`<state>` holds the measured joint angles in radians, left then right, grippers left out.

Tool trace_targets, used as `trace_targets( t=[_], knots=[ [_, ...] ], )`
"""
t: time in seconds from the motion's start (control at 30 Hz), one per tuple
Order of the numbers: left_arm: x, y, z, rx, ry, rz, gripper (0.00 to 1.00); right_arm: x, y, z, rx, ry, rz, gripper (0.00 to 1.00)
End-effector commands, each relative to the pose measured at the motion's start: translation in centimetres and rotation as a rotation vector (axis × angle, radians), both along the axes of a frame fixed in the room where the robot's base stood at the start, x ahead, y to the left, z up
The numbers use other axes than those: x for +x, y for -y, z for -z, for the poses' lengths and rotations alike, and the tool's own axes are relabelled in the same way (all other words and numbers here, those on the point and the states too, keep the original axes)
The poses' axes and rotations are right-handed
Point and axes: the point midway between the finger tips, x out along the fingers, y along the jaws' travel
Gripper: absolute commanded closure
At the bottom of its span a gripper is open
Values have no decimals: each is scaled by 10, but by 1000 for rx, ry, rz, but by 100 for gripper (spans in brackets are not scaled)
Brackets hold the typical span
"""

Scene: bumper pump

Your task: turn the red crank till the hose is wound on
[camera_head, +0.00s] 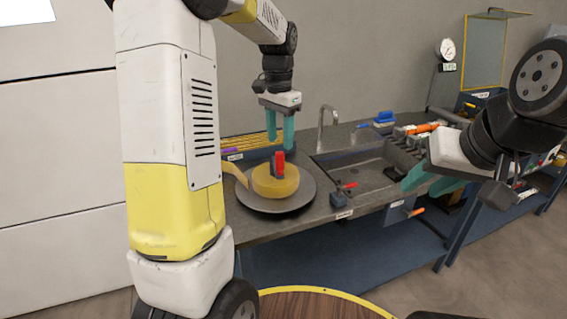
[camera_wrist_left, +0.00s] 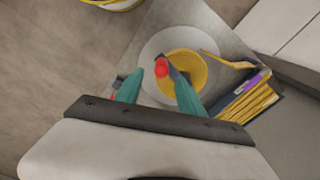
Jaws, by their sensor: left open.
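In the left wrist view the crank (camera_wrist_left: 162,67) shows as a red knob between my fingertips' lines, over the yellow reel (camera_wrist_left: 187,62). A yellow hose end (camera_head: 234,172) sticks out to the left of the reel. My left gripper (camera_head: 280,138) is open and points down just above the crank, seemingly apart from it. My right gripper (camera_head: 424,180) is at the right, over the bench front, with its fingers apart and nothing between them.
The grey workbench has a sink (camera_head: 365,172) with a tap (camera_head: 327,122) right of the reel. A small red-handled valve (camera_head: 341,191) stands near the front edge. Yellow strips lie in a tray (camera_head: 250,143) behind the reel. A gauge (camera_head: 446,50) stands at the back right.

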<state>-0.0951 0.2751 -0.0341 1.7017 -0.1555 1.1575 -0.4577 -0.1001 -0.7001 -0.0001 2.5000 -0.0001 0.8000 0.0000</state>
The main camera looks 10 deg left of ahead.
Motion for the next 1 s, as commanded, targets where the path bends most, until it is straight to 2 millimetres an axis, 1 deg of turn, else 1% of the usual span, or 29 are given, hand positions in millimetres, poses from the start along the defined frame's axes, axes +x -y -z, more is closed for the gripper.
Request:
trace_targets(
  t=[0.03, 0.1, 0.27, 0.4, 0.6, 0.73, 1.0],
  knots=[
    [5, 0, 5, 6, -12, 10, 54, 0, 0, 0, 0, 0, 0, 63],
    [8, 0, 9, 9, -20, 20, 54, 0, 0, 0, 0, 0, 0, 63],
    [8, -1, 26, 11, -26, 23, 54, 0, 0, 0, 0, 0, 0, 63],
    [8, -1, 50, 11, -27, 21, 54, 0, 0, 0, 0, 0, 0, 63],
    [9, -1, 77, 10, -23, 21, 54, 0, 0, 0, 0, 0, 0, 63],
    [9, 0, 85, 10, -22, 21, 54, 0, 0, 0, 0, 0, 0, 63],
    [9, 0, 87, 9, -20, 21, 54, 0, 0, 0, 0, 0, 0, 63]
  ],
)
